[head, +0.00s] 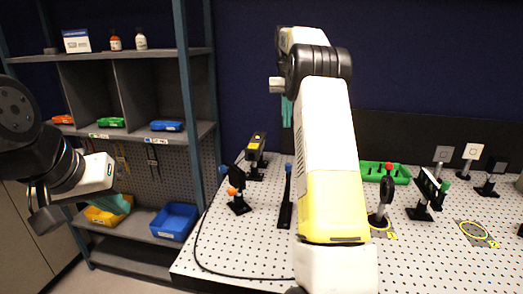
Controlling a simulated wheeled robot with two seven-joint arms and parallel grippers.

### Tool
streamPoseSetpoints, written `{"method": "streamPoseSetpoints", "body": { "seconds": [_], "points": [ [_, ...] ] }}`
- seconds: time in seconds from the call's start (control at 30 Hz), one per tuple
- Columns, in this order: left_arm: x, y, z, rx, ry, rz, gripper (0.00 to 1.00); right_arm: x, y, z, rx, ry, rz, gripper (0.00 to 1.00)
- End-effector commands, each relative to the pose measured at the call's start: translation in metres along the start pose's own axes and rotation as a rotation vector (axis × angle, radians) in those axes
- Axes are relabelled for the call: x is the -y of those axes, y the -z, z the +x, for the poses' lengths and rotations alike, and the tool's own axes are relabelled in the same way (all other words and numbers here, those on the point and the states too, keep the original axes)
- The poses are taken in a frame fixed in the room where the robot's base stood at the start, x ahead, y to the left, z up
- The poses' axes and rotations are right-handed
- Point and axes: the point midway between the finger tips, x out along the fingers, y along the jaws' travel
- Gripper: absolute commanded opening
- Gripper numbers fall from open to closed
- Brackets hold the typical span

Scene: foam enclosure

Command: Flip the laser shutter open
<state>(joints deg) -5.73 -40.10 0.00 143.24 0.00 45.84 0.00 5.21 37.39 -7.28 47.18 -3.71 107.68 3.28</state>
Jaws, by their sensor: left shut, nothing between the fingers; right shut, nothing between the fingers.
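A yellow-and-black box (256,146), which looks like the laser, stands on a post at the back left of the perforated optics table (260,262). In front of it, a black mount (239,205) carries a dark tilted part and an orange knob (232,191). A slim black post with a blue tip (286,205) stands to its right. I cannot tell for sure which of these is the shutter. My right gripper (287,111) is shut and empty, pointing down above the table's back edge, apart from the parts. My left gripper (119,204) is shut and empty, off the table by the shelf.
My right arm hides the table's middle. A shelf rack (195,100) with coloured bins, including a blue bin (174,221), stands left. A black cable (205,262) curves along the table.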

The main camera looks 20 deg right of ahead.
Motion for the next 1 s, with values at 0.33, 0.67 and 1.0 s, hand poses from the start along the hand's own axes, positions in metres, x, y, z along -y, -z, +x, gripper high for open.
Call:
{"method": "streamPoseSetpoints", "body": {
  "seconds": [0.33,0.67,1.0],
  "points": [
    [0.000,0.000,0.000,0.000,0.000,0.000,0.00,-0.001,0.002,0.001,0.005,-0.002,0.003,0.00],
    [0.000,0.000,0.000,0.000,0.000,0.000,0.00,0.000,0.000,0.023,0.007,-0.002,0.002,0.00],
    [0.000,0.000,0.000,0.000,0.000,0.000,0.00,-0.001,0.000,0.093,0.009,-0.002,0.002,0.00]
  ]
}}
